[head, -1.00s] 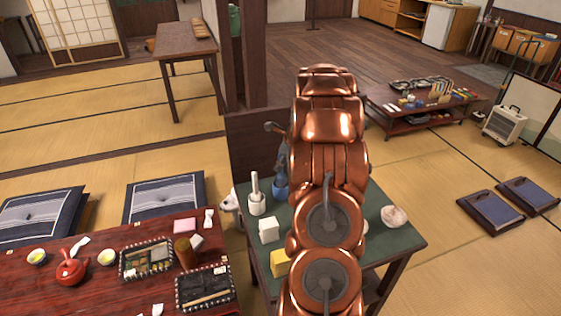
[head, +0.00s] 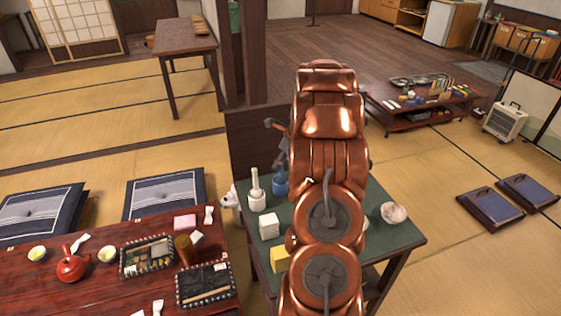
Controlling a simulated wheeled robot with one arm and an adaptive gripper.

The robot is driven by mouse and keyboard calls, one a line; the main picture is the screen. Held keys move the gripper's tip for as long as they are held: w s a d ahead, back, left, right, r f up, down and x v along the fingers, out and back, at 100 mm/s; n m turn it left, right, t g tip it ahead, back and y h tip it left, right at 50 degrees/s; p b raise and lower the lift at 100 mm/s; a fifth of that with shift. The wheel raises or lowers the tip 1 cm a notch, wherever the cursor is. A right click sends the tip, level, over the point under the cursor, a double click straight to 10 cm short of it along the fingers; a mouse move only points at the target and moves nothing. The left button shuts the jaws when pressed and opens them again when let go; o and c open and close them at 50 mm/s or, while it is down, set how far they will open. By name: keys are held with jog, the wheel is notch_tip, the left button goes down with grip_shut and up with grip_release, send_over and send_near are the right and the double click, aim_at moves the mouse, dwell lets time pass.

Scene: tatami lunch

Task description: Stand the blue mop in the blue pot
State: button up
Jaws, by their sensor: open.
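The blue pot (head: 281,187) stands on the green-topped table (head: 385,246), beside the left edge of my copper arm. My gripper (head: 281,160) shows only in part as dark grey pieces left of the arm, just above the blue pot. It is open, and I cannot tell whether its fingers touch anything. I cannot make out the blue mop; the gripper and arm cover the space above and to the right of the pot.
On the green-topped table are a white pot (head: 257,201) with a white handle upright in it, a white block (head: 269,226), a yellow block (head: 279,260) and a pale bowl (head: 393,213). A red table (head: 60,300) with trays stands at left.

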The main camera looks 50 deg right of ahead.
jog(key=v, duration=1.1)
jog(key=shift+r, duration=0.35)
jog(key=shift+s+d, duration=0.1)
jog(key=s+a+r+n+g, duration=0.2)
jog(key=a+n, duration=0.5)
jog(key=a, duration=0.7)
jog(key=s+a+r+n+g, duration=0.1)
jog(key=a+r+n, duration=0.1)
jog(key=a+n, duration=0.8)
jog(key=s+a+f+n+g+h, duration=0.1)
jog(key=s+a+f+n+g, duration=0.1)
jog(key=s+a+n, duration=1.3)
jog(key=s+a+g, duration=0.1)
jog(key=s+a, duration=0.3)
jog(key=s, duration=0.4)
jog(key=shift+a+f+n, duration=0.15)
jog(key=shift+f+n, duration=0.25)
jog(key=shift+s, duration=0.15)
jog(key=shift+c, duration=0.4)
